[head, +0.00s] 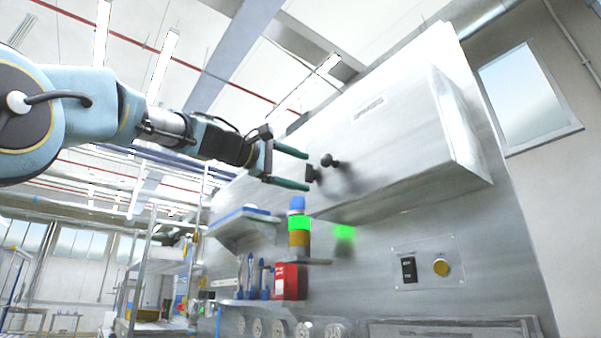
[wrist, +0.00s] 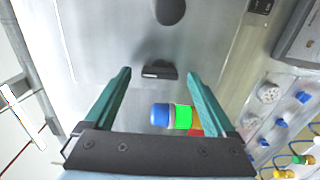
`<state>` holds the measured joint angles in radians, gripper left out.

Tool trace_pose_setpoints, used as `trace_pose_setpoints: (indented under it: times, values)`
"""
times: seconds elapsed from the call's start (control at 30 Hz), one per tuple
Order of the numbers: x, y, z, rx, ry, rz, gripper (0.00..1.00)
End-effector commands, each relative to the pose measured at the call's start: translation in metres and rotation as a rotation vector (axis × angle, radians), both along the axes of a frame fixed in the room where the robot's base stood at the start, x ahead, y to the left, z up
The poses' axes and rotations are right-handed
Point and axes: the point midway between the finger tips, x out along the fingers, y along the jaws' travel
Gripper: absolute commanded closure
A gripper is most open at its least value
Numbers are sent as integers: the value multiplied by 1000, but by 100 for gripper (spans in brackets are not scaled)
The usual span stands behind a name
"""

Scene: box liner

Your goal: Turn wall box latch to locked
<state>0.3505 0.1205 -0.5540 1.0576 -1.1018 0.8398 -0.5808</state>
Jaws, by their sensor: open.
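The wall box (head: 400,140) is a large brushed-metal box on the upper wall panel. Its latch looks like a small black block (head: 312,174) low on the box's left part; it also shows in the wrist view (wrist: 160,71). A round black knob (head: 329,160) is beside it, and it is partly cut off at the top of the wrist view (wrist: 170,10). My gripper (head: 307,171) is open, with two green fingers. In the wrist view the black block appears between and just beyond the fingertips (wrist: 160,73); I see no contact. Whether the latch is locked cannot be told.
A blue-edged shelf (head: 243,222) is to the left. A switch plate (head: 428,268) is at lower right.

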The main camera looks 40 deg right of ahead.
Motion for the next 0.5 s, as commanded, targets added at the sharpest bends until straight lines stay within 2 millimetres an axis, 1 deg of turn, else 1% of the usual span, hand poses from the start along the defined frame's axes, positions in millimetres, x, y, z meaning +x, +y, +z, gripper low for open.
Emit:
trace_pose_setpoints:
  times: [0.13, 0.3, 0.4, 0.5]
  values:
    - [2, 25, -5, -1, -4, 6, 10]
    - [5, 60, -5, -1, -3, 6, 10]
    - [5, 77, -4, -1, -3, 6, 10]
    - [6, 90, -3, 1, -2, 4, 10]
